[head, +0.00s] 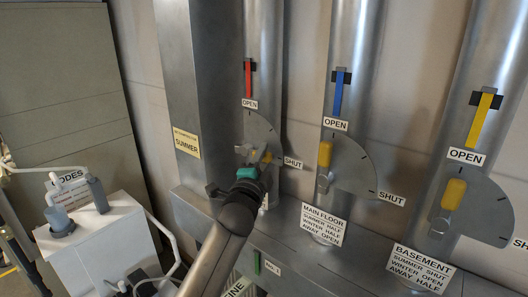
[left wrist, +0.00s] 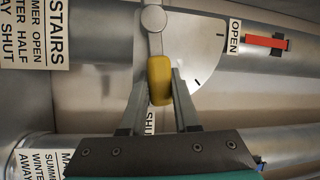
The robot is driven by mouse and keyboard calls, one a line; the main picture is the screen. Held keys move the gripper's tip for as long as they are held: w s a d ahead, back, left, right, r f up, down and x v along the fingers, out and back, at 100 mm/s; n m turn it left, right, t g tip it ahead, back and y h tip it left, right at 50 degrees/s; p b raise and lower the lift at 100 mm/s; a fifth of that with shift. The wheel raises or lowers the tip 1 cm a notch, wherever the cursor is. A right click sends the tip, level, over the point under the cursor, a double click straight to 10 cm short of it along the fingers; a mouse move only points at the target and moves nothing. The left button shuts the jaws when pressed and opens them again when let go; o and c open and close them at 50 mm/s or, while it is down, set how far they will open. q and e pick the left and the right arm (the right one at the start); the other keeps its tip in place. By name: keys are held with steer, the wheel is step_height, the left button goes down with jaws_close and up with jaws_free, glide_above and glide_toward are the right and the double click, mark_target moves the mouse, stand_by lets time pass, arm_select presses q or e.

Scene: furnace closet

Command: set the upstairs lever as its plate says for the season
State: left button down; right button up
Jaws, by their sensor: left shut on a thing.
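The upstairs lever's yellow handle (left wrist: 160,80) is between the two fingers of my left gripper (left wrist: 160,100), which is shut on it. The lever hangs from its pivot (left wrist: 153,18) and points toward the SHUT label (left wrist: 150,122), away from the OPEN label (left wrist: 235,36). In the head view, my left gripper (head: 258,161) is at the leftmost dial (head: 262,132) and partly hides the lever. The upstairs plate (left wrist: 30,32) reads summer open, winter half, away shut; its left edge is cut off. A season sign (head: 186,144) reads SUMMER. My right gripper is out of view.
The main floor lever (head: 325,154) and basement lever (head: 453,194) stand to the right, both pointing up toward OPEN. A red tag (head: 248,80) marks the upstairs duct. A white unit with pipes (head: 100,245) stands at lower left.

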arm_select(q)
steer(key=r+n+p, duration=0.1)
steer(key=p, duration=0.1)
steer(key=n+g+p, duration=0.1)
steer(key=p, duration=0.2)
steer(key=r+n+p, duration=0.1)
steer(key=p, duration=0.1)
steer(key=shift+w+a+r+n+g+y, duration=0.2)
steer(key=shift+a+r+n+g+y, duration=0.1)
steer(key=shift+a+r, duration=0.05)
steer(key=shift+w+a+r+n+g+p, duration=0.2)
steer(key=shift+n+g+p, duration=0.2)
steer(key=shift+n+p, duration=0.8)
steer(key=shift+m+p, duration=0.35)
steer(key=shift+m, duration=0.05)
steer(key=c, duration=0.7)
jaws_free()
steer(key=shift+o, duration=0.2)
steer(key=shift+s, duration=0.1)
steer(key=v, duration=1.5)
steer(key=shift+s+f, duration=0.1)
